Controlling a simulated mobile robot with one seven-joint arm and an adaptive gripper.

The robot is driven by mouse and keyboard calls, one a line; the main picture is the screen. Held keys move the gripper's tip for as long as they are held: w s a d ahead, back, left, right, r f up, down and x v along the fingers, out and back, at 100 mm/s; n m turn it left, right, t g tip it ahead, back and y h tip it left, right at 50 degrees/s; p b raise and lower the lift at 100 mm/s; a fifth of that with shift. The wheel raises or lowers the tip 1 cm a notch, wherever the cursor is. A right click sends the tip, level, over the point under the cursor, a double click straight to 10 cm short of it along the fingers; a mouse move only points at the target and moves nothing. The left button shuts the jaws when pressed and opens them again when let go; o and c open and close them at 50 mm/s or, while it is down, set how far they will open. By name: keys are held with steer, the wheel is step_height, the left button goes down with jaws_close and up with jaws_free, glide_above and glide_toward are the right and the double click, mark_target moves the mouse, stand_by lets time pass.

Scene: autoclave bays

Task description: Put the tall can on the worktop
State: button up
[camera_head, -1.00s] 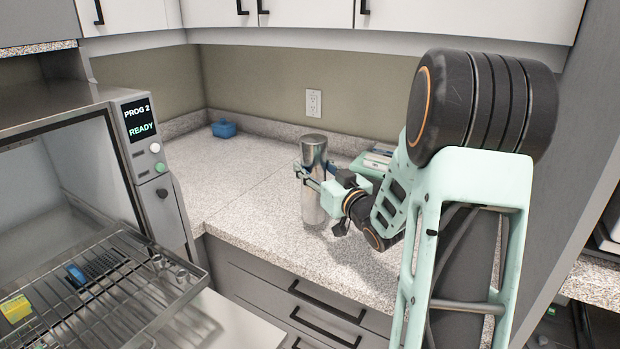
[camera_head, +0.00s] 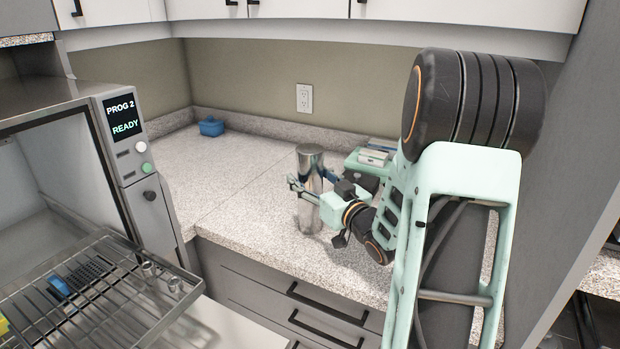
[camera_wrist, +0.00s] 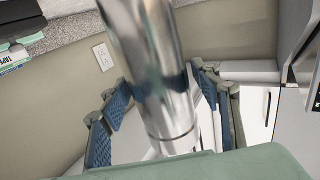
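The tall can (camera_head: 309,212) is a shiny metal cylinder. It stands upright on the speckled worktop (camera_head: 235,178), near the front edge and left of my arm. My gripper (camera_head: 308,180) is around the can at mid-height, with a finger on either side. The fingers look spread, with a small gap beside the can. In the wrist view the can (camera_wrist: 150,60) fills the middle between the blue finger pads of my gripper (camera_wrist: 160,98), which reflect in its metal.
A steriliser with an open chamber and extended wire rack (camera_head: 95,300) is at left. A blue container (camera_head: 211,127) sits in the back corner. A pale green device (camera_head: 365,165) stands behind my gripper. The worktop left of the can is clear.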

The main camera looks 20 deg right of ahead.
steer(key=shift+r, duration=0.1)
steer(key=shift+s+r, duration=0.1)
steer(key=s+d, duration=0.1)
steer(key=s, duration=1)
steer(key=shift+s+d, duration=0.15)
steer(key=shift+s, duration=0.2)
